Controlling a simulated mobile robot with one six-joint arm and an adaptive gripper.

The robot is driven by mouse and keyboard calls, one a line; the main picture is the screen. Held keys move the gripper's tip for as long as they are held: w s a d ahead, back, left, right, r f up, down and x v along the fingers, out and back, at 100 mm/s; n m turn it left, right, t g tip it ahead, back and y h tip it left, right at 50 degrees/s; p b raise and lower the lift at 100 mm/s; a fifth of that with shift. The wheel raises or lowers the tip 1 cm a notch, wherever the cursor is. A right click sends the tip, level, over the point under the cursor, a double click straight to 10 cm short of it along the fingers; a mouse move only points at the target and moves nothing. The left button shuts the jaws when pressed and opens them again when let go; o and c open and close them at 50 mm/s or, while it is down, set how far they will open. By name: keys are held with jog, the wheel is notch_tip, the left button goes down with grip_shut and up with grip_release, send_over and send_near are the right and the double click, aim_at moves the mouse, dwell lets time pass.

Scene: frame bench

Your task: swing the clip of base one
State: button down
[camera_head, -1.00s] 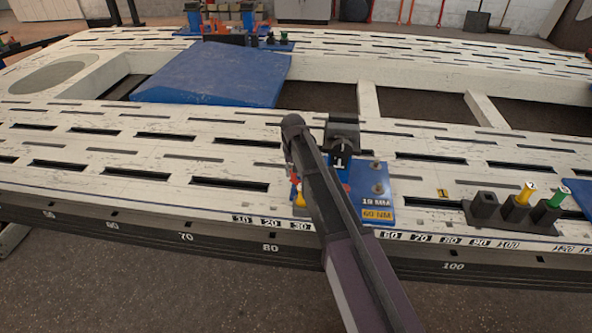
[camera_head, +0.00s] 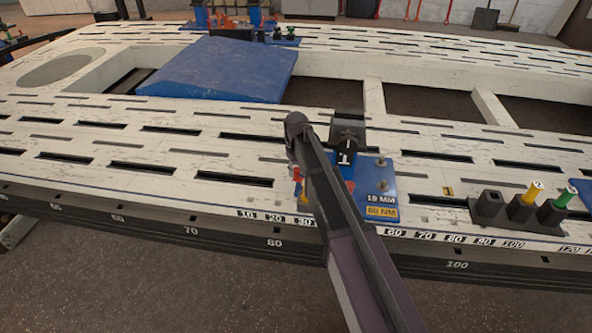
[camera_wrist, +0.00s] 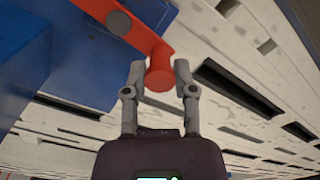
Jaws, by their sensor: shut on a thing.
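Base one is a blue plate (camera_head: 376,188) with a black-topped block (camera_head: 347,133) marked 1, on the white slotted bench (camera_head: 120,150). Its red-orange clip (camera_wrist: 136,24) crosses the top of the wrist view as an arm with a grey pivot and a round knob end (camera_wrist: 159,68). My gripper (camera_wrist: 159,80) has its two grey fingers on either side of that knob, shut on it. In the head view my own arm hides most of the clip and my fingers; a little red shows beside the arm.
A black holder (camera_head: 488,208) with yellow and green pieces (camera_head: 530,192) stands at right. A blue sloped panel (camera_head: 220,68) lies farther back. Another blue base with orange parts (camera_head: 235,28) stands at the far edge. Bench openings lie behind base one.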

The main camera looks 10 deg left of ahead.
jog(key=shift+c, duration=2)
grip_release()
jog(key=shift+w+m, duration=0.15)
jog(key=shift+m, duration=0.15)
